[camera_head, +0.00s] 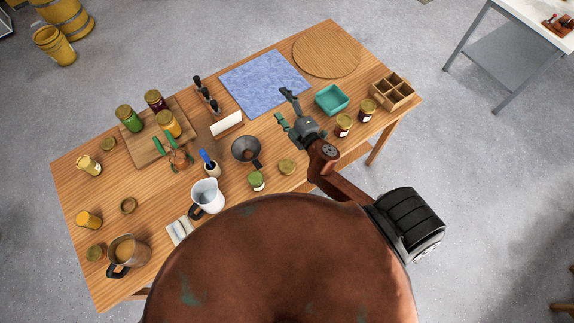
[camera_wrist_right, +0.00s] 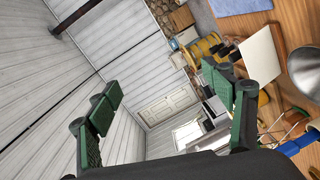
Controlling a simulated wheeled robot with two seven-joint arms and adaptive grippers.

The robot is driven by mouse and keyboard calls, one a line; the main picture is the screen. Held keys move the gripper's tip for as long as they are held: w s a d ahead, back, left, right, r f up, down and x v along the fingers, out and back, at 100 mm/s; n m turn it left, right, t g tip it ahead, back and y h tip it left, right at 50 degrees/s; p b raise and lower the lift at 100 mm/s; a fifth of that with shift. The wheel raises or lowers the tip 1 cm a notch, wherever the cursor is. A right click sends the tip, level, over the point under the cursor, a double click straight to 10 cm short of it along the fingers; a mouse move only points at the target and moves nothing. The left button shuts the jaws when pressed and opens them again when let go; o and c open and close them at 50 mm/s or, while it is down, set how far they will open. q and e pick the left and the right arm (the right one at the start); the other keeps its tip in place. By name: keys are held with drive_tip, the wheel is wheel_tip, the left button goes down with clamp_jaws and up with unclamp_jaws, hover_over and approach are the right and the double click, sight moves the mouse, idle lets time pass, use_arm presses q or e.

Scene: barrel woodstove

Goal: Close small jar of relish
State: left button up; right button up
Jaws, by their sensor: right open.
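A small jar with green contents (camera_head: 257,180), which looks like the relish, stands near the table's front edge. Its top looks pale and uncovered, though it is too small to be sure. A round gold lid (camera_head: 287,166) lies flat on the table just right of it, apart from the jar. My right gripper (camera_head: 284,105) is open and empty, above the table beyond the lid, near the blue cloth. Its two green-padded fingers spread wide in the right wrist view (camera_wrist_right: 165,105), with nothing between them. My left gripper is not in view.
A teal tray (camera_head: 331,98), two dark jars and a wooden divided box (camera_head: 393,91) are at the right. Filled jars on a board (camera_head: 146,150) are at the left.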

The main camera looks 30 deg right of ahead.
drive_tip(key=a+r+n+g+y, duration=0.2)
drive_tip(key=a+r+n+y, duration=0.2)
drive_tip(key=a+n+y, duration=0.75)
drive_tip(key=s+a+f+n+g, duration=0.3)
drive_tip(key=a+n+g, duration=0.1)
drive_tip(key=a+n, duration=0.4)
drive_tip(key=n+g+h+p, duration=0.1)
drive_tip(key=n+g+h, duration=0.85)
drive_tip(key=n, duration=0.25)
hover_over(291, 167)
drive_tip(key=shift+m+t, duration=0.25)
drive_tip(key=shift+t, duration=0.1)
drive_tip(key=f, duration=2)
drive_tip(key=shift+s+d+f, duration=0.2)
drive_tip(key=shift+s, duration=0.1)
drive_tip(key=shift+f, duration=0.1)
drive_tip(key=shift+x, duration=1.25)
